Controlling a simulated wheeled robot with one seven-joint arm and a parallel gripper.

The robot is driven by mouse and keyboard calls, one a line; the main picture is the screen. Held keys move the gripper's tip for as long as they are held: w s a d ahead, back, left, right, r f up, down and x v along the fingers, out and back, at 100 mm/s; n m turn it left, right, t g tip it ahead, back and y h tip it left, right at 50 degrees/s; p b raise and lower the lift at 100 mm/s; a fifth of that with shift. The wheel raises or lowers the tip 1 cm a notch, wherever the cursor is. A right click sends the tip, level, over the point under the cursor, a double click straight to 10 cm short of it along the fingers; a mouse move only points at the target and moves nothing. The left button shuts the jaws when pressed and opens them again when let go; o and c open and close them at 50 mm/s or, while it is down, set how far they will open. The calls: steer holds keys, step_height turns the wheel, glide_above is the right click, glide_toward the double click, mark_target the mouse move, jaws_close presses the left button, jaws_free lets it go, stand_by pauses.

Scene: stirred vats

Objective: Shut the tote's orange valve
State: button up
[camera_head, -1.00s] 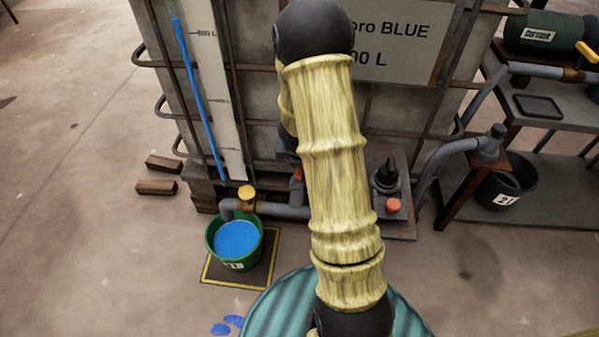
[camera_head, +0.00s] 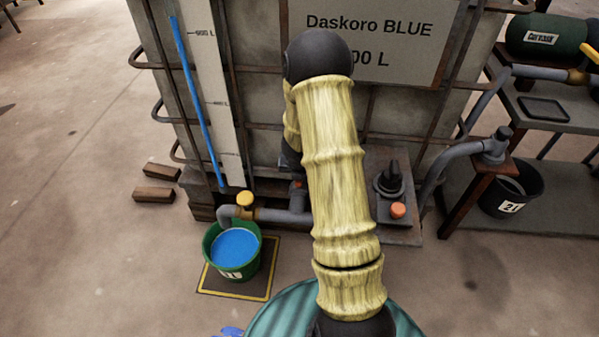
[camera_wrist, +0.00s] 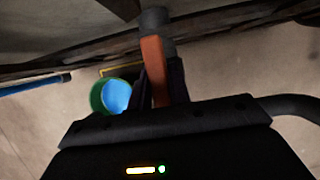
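The tote (camera_head: 265,130) is a caged tank with a "Daskoro BLUE" sign. Its orange valve handle (camera_wrist: 154,65) shows in the wrist view below a grey pipe. My gripper (camera_wrist: 160,88) has its dark fingers close on both sides of this handle, shut on it with no clear gap. In the head view my arm hides the gripper, and only a bit of orange (camera_head: 298,184) shows beside the arm.
The bucket stands on a yellow-edged floor mat (camera_head: 262,287). A black rotary knob (camera_head: 388,180) and an orange-red button (camera_head: 398,210) are right of my arm. A black bucket (camera_head: 520,185) stands beneath a bench at right. Wood blocks (camera_head: 155,194) lie at left.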

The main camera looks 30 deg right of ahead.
jaws_close()
steer(key=shift+m+p, duration=0.3)
steer(key=shift+p, duration=0.05)
steer(key=shift+a+r+m+g+h+p, duration=0.15)
steer(key=shift+m+g+h+p, duration=0.3)
steer(key=shift+m+p, duration=0.75)
steer(key=m+p, duration=0.1)
steer(key=p, duration=0.1)
steer(key=m+g+p, duration=0.1)
steer(key=m+p, duration=0.1)
steer(key=p, duration=0.1)
steer(key=shift+r+m+h, duration=0.2)
steer(key=shift+m+h, duration=0.05)
steer(key=shift+m, duration=0.05)
steer(key=m+g+p, duration=0.1)
steer(key=m+p, duration=0.1)
steer(key=p, duration=0.2)
steer(key=shift+f+m, duration=0.15)
steer(key=shift+m, duration=0.25)
steer(key=shift+f+m+g+p, duration=0.15)
steer(key=shift+m+g+p, duration=0.1)
steer(key=shift+m+p, duration=0.35)
steer(key=shift+f, duration=0.1)
